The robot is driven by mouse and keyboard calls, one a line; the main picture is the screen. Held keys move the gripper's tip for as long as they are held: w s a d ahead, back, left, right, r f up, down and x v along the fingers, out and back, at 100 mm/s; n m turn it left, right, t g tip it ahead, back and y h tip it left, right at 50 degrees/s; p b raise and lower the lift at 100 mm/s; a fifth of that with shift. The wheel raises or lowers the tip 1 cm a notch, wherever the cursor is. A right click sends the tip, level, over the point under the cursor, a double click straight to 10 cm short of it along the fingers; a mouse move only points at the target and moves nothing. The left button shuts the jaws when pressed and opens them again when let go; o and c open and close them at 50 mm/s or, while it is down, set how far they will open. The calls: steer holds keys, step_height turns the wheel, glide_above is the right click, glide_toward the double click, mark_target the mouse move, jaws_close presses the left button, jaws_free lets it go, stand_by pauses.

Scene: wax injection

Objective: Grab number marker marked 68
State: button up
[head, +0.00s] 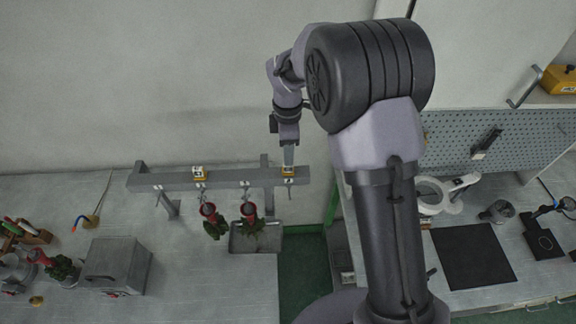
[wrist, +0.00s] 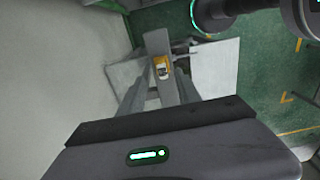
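A small yellow and white number marker (head: 288,170) sits on top of the right end of a grey rail (head: 228,180). It also shows in the wrist view (wrist: 162,69), near the rail's end. Its number is too small to read. My gripper (head: 288,163) points down right above this marker. In the wrist view its fingers (wrist: 160,84) stand apart, one on each side of the rail, with the marker visible between them and apart from both. A second yellow and white marker (head: 199,174) sits further left on the rail; its number is also unreadable.
Two red and green wax trees (head: 213,221) hang from hooks below the rail, near a metal tray (head: 256,236). A grey box (head: 117,265) stands on the left bench. A wall (head: 180,90) rises behind the rail. The right bench holds a black mat (head: 472,256).

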mark_target(288, 168)
steer(key=f+p, duration=0.1)
steer(key=f, duration=0.4)
steer(key=shift+s+f, duration=0.15)
steer(key=shift+s, duration=0.05)
steer(key=shift+w+f, duration=0.1)
steer(key=shift+f, duration=0.15)
jaws_close()
